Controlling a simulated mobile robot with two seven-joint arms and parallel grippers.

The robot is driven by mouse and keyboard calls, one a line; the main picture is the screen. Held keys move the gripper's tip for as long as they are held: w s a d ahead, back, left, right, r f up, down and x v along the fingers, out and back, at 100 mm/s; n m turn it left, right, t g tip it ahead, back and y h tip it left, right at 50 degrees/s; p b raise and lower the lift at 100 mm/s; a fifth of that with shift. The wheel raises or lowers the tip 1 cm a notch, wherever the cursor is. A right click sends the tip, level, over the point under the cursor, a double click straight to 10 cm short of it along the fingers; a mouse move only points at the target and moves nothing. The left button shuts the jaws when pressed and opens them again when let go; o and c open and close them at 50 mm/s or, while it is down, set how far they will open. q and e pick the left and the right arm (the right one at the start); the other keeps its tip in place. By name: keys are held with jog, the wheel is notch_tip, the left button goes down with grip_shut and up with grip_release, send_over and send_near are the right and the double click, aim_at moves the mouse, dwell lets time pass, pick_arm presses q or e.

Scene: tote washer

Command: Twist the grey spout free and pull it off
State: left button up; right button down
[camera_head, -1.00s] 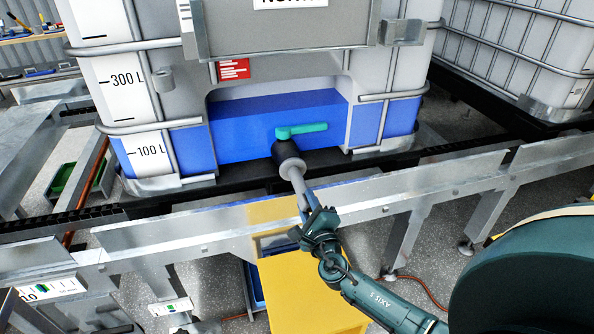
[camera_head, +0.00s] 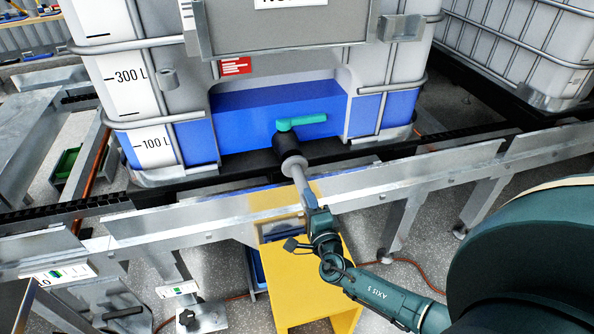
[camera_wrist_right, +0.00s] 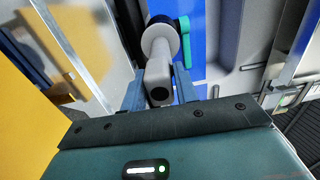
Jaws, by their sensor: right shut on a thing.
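The grey spout (camera_head: 297,170) is a pale tube with a round collar, joined to the black outlet valve (camera_head: 287,146) at the foot of the white tank (camera_head: 190,70). It points down toward me. A green lever (camera_head: 302,121) sits on top of the valve. My right gripper (camera_head: 307,200) is shut on the spout's lower end. In the right wrist view, the fingers of my right gripper (camera_wrist_right: 158,92) flank the spout (camera_wrist_right: 157,68), its dark open mouth facing the camera. The collar still meets the valve. My left gripper is not in view.
A metal rail (camera_head: 390,182) runs across in front of the tank, just below the spout. A yellow stand (camera_head: 310,285) is beneath my right gripper. Another caged tank (camera_head: 530,50) stands at the right. Blue liquid shows in the tank's lower part.

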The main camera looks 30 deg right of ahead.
jog(key=shift+p+v, duration=0.45)
jog(key=shift+v, duration=1)
jog(key=shift+r, duration=0.1)
